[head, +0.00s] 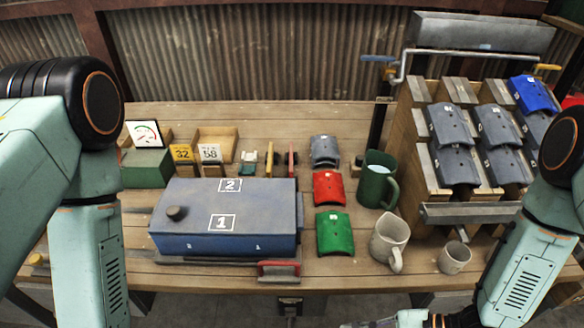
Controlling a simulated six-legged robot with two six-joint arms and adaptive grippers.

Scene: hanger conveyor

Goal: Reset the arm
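My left arm (90,225) comes in from the left, bends at a dark joint and runs down out of the bottom edge. Its gripper is below the picture. My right arm (522,275) comes in from the right and bends down toward the bottom edge. Part of its wrist end (412,319) shows low in front of the table, cut off by the frame. Its fingers cannot be made out. Nothing is seen held by either arm.
A wooden workbench (350,277) spans the middle. It carries a blue-grey box (190,210), red (328,187) and green (334,233) curved tiles, a green mug (374,185), a pale jug (388,237) and a small cup (454,258). A tile rack (425,178) stands right.

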